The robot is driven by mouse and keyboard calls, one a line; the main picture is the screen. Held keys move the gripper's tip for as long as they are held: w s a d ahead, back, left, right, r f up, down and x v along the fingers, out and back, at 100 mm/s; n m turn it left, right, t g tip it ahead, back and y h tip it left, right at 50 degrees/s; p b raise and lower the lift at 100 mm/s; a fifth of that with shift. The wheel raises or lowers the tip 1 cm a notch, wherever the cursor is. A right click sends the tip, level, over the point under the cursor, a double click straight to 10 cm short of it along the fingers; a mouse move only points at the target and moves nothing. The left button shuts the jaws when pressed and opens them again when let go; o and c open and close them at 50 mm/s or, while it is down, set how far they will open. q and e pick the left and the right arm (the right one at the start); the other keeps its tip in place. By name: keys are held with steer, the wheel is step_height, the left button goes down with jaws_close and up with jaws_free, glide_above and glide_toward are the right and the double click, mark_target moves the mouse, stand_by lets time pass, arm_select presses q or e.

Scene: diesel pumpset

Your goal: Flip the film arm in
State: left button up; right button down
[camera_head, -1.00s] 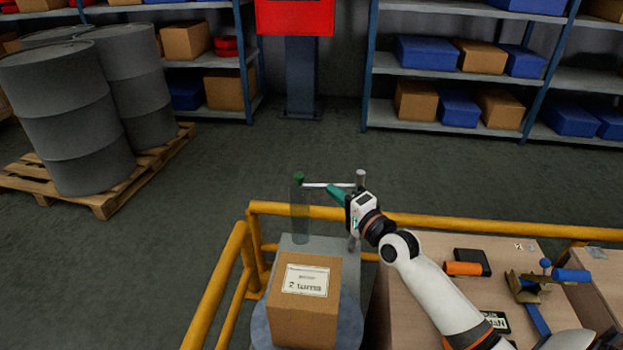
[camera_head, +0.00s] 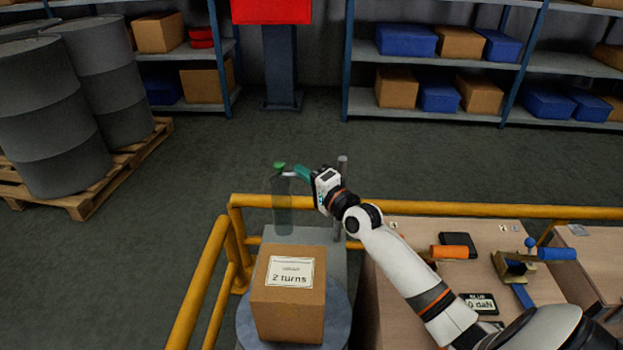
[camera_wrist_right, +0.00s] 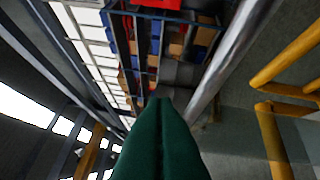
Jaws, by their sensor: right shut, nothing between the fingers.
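The film arm (camera_head: 290,174) is a thin pale bar from a grey post (camera_head: 342,165) toward the left, with a green knob (camera_head: 280,166) at its outer end. A translucent green film roll (camera_head: 282,210) hangs upright below the knob. My right gripper (camera_head: 298,171) has green fingers, shut and empty, pointing left, just right of the knob and overlapping the bar in the head view; I cannot tell whether they touch. The gripper hides most of the bar. In the right wrist view the shut fingers (camera_wrist_right: 157,140) show, with the metal post (camera_wrist_right: 235,62) beside them. My left gripper is not in view.
A carton (camera_head: 288,310) labelled "2 turns" stands on a round grey turntable (camera_head: 247,325). Yellow rails (camera_head: 440,208) run around it. A wooden bench (camera_head: 405,230) at the right holds tools. Drums (camera_head: 40,120) stand on a pallet at the left; open floor lies behind.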

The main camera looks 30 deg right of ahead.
steer(key=w, duration=0.5)
steer(key=shift+a+r, duration=0.1)
steer(key=shift+a, duration=0.2)
steer(key=shift+s, duration=0.1)
